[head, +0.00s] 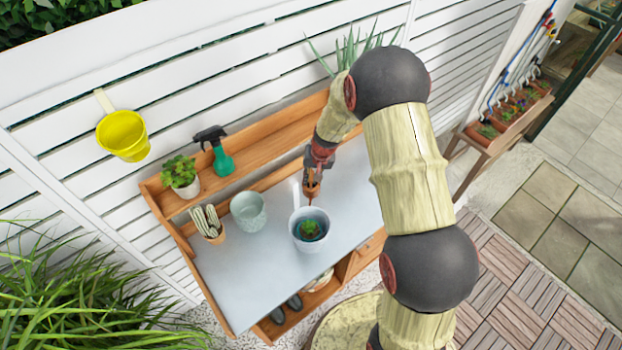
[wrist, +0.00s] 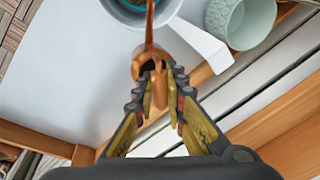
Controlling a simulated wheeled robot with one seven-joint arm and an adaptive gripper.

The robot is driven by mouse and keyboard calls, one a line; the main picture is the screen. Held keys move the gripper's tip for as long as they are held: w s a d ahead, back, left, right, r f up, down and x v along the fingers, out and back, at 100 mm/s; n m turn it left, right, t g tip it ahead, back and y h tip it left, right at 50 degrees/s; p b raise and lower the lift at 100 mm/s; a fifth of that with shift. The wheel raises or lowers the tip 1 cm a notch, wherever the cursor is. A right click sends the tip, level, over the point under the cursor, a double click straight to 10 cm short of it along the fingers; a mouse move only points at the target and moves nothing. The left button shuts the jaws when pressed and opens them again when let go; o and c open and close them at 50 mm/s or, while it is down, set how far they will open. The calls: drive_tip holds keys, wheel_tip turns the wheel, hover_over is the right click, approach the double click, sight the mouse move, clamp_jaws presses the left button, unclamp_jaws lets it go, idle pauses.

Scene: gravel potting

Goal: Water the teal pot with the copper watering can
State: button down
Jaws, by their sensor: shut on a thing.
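The copper watering can (head: 312,187) is in my gripper (head: 313,174), just above the bench. In the wrist view my gripper (wrist: 158,84) is shut on the copper can (wrist: 149,68), and its thin spout reaches over a white handled vessel. The teal pot (head: 322,234), with a small green plant, sits inside that white vessel (head: 295,232). In the wrist view only part of the teal pot (wrist: 137,4) shows at the top edge. The spout tip is near or over the pot. I cannot make out any water. Much of the can is hidden by my fingers.
A pale green patterned pot (head: 248,213) and a potted cactus (head: 208,224) stand left on the grey bench top (head: 235,275). The wooden shelf behind holds a succulent (head: 181,177) and a green spray bottle (head: 222,158). A yellow pot (head: 123,136) hangs on the fence.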

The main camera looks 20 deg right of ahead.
drive_tip(key=shift+r+b, duration=0.2)
drive_tip(key=shift+b, duration=0.2)
drive_tip(key=shift+s+a+r+t+b, duration=0.1)
drive_tip(key=shift+s+r+t+b, duration=0.1)
drive_tip(key=shift+t+b, duration=0.25)
drive_tip(key=shift+s+a+r+t+h+b, duration=0.15)
drive_tip(key=shift+r+t+h+b, duration=0.35)
drive_tip(key=shift+b, duration=0.5)
drive_tip(key=shift+s+a+r+t+h+b, duration=0.2)
drive_tip(key=shift+s+r+t+b, duration=0.45)
drive_tip(key=shift+b, duration=0.8)
drive_tip(key=shift+s+a+r+t+h+b, duration=0.1)
drive_tip(key=shift+s+r+t+h+b, duration=0.15)
drive_tip(key=shift+t+b, duration=0.85)
drive_tip(key=shift+w+g, duration=0.1)
drive_tip(key=shift+g, duration=0.3)
drive_tip(key=shift+w+d+f+g+y+p, duration=0.25)
drive_tip(key=shift+g+p, duration=0.35)
drive_tip(key=shift+p, duration=0.6)
drive_tip(key=w+f+g+p, duration=0.1)
drive_tip(key=p, duration=0.1)
drive_tip(key=w+f+g+y+p, duration=0.1)
drive_tip(key=g+p, duration=0.1)
drive_tip(key=p, duration=0.1)
drive_tip(key=shift+d+f, duration=0.1)
drive_tip(key=shift+d, duration=0.2)
drive_tip(key=shift+w+d+f+g+y+p, duration=0.1)
drive_tip(key=shift+w+f+g+y+p, duration=0.1)
drive_tip(key=shift+f+g+y+p, duration=0.4)
drive_tip(key=shift+r, duration=0.15)
